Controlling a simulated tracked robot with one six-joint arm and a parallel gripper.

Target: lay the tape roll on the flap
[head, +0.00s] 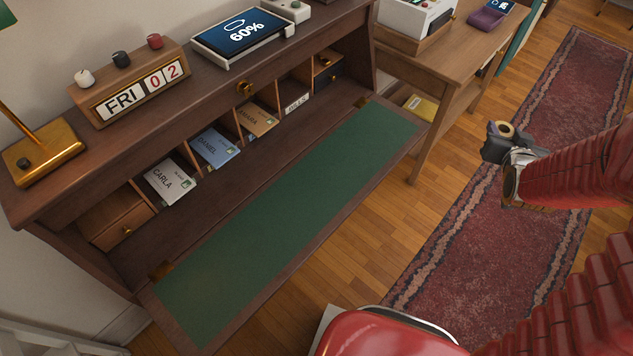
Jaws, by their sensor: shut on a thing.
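The flap (290,215) is the lowered front of the wooden desk, with a green inlay and a brown wooden border. Its green surface is bare. My gripper (497,140) is at the right, over the red rug and well apart from the flap. It is shut on the tape roll (505,130), a small yellowish ring with a dark hole that shows at the gripper's end. The dark jaws hide part of the roll.
Pigeonholes behind the flap hold named envelopes (215,146). A calendar block (140,85) and a tablet (243,32) stand on the desk top. A side table (455,60) stands beyond the flap's far end. A red seat (385,335) is at the bottom.

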